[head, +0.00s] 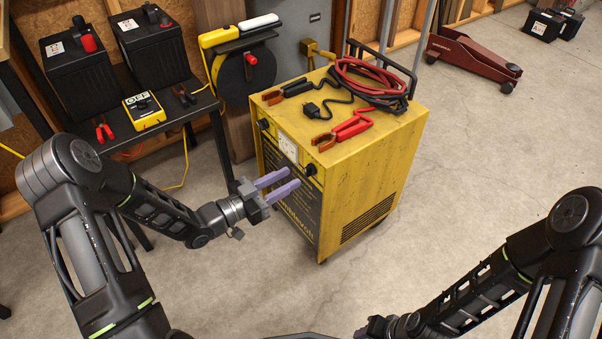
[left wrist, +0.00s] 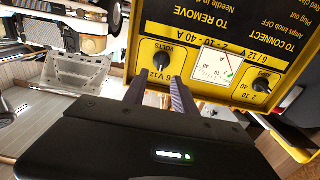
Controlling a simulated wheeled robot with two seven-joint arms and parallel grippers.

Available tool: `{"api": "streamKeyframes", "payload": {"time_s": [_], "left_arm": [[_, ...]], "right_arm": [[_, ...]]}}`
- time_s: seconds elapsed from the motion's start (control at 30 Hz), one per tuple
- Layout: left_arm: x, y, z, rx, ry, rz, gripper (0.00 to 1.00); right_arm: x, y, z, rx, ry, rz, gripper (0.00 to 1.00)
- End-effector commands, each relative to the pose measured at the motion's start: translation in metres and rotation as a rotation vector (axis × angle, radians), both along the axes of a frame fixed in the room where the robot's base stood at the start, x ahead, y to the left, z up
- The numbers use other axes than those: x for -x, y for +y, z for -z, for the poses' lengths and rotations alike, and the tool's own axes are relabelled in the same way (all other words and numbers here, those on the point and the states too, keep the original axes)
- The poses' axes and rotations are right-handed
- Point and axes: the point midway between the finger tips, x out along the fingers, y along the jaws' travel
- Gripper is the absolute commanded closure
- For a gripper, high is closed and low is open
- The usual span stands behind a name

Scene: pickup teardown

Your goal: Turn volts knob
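The yellow battery charger (head: 375,160) stands on the floor, its dark front panel facing my left arm. The black volts knob (left wrist: 161,60) is on a yellow strip in the left wrist view, where the panel appears upside down. In the head view it is the nearer knob (head: 310,169). My left gripper (head: 294,179) is open and empty, its purple fingers pointing at the panel. In the left wrist view its fingertips (left wrist: 157,82) lie just below the knob, one toward each side, apparently short of it. My right gripper (head: 376,326) is at the bottom edge, its fingers not clearly visible.
The amps knob (left wrist: 262,85) and a meter (left wrist: 213,68) share the panel. Clamps and red and black cables (head: 370,82) lie on the charger's top. A black table (head: 190,112) with batteries stands left. A red floor jack (head: 470,58) is behind. Floor in front is clear.

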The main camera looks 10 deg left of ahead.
Motion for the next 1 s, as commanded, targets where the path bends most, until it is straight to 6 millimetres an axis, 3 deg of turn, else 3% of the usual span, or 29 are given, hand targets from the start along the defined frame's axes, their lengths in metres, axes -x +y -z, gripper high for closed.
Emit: {"api": "streamKeyframes", "payload": {"time_s": [0.3,0.63,1.0], "left_arm": [[-0.034,-0.028,0.001,0.001,-0.001,0.001,0.67],[-0.037,-0.031,0.000,0.000,0.000,0.000,0.67],[-0.037,-0.031,0.000,0.000,0.000,0.000,0.97]], "right_arm": [[-0.002,0.000,0.013,0.001,-0.005,0.003,0.64],[-0.002,0.000,0.013,0.001,-0.006,0.003,0.64],[-0.002,0.000,0.013,0.001,-0.005,0.003,0.64]]}}
